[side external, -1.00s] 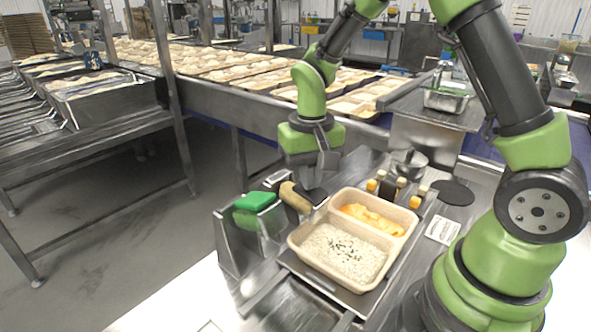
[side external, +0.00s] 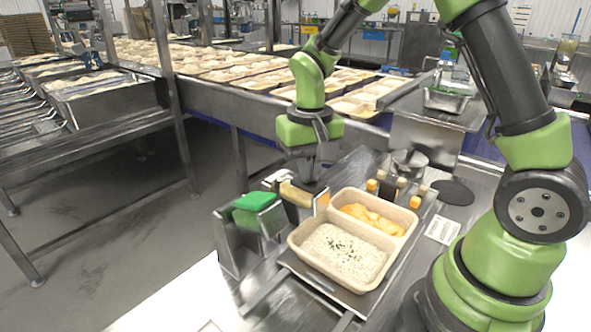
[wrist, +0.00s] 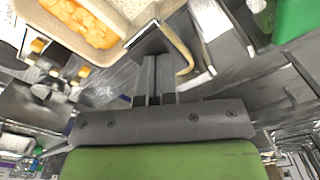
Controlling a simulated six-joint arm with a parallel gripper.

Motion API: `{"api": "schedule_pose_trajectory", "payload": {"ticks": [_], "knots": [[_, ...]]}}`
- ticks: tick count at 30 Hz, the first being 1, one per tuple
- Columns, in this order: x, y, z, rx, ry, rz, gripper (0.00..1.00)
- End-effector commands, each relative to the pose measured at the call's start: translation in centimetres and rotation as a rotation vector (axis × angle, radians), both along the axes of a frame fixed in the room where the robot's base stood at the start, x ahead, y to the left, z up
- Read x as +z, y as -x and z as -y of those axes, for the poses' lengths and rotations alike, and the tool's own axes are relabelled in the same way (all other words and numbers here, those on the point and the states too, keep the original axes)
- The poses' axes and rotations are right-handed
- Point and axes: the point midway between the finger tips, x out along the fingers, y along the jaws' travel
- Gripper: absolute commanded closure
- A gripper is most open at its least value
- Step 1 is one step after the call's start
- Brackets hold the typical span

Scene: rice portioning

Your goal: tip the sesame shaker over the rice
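The rice (side external: 343,252) lies in the larger compartment of a beige tray (side external: 296,243), with dark specks over its middle. My gripper (side external: 309,178) points down just left of the tray, above a metal holder. In the wrist view my gripper's fingers (wrist: 157,80) are close together; I cannot tell if anything is between them. A tan, rounded piece (side external: 296,194) lies just below the gripper; I cannot tell what it is. I cannot single out the sesame shaker for certain; small orange-capped bottles (side external: 414,201) stand behind the tray.
A green block (side external: 254,201) sits in the metal holder (side external: 232,238) left of the tray. Orange food (side external: 372,218) fills the tray's smaller compartment. A dark round disc (side external: 453,192) and a white label (side external: 443,230) lie to the right. A metal bowl (side external: 409,161) stands behind.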

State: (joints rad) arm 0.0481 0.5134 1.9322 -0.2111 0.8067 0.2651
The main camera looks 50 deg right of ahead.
Motion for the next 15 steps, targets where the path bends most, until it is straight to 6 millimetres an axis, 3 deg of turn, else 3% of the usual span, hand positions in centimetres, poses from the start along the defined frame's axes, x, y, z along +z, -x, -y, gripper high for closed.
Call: {"api": "schedule_pose_trajectory", "payload": {"ticks": [15], "knots": [[3.7, -1.0, 0.0, 0.0, 0.0, 0.0, 1.0]]}}
